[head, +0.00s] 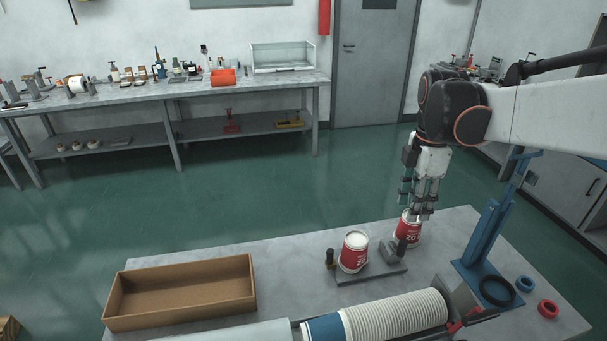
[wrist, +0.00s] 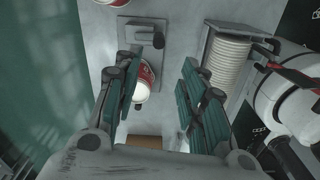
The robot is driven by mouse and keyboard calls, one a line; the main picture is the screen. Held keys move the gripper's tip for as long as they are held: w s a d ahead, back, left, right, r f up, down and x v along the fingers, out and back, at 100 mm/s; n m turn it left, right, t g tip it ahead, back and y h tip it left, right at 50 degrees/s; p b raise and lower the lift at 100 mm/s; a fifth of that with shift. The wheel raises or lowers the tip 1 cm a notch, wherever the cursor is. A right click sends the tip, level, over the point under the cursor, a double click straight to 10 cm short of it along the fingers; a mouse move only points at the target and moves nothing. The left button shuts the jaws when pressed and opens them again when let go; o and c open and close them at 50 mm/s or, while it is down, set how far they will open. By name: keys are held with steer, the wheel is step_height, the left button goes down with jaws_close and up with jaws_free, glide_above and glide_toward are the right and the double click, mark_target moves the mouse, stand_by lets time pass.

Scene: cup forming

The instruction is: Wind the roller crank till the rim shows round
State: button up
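A small grey forming fixture (head: 372,274) sits on the near table. A red-and-white cup (head: 353,252) stands upright on it. A dark upright knob (head: 330,259) is at its left end and a grey block with a dark handle (head: 395,250) at its right; I cannot tell which is the crank. My gripper (head: 424,212) points down and overlaps the top of a second red-and-white cup (head: 407,229). In the wrist view, the gripper (wrist: 160,85) has its fingers apart, with a cup (wrist: 144,82) visible beyond them, partly behind the left finger. The cup's rim shape is unclear.
An open cardboard box (head: 182,291) stands at the left of the table. A long stack of white cups (head: 395,318) lies along the near edge. Table between box and fixture is clear.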

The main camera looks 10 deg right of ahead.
mark_target(405, 239)
step_height(405, 239, down, 14)
steer(key=b, duration=0.4)
steer(key=shift+w+d, duration=0.1)
steer(key=shift+c, duration=0.3)
jaws_close()
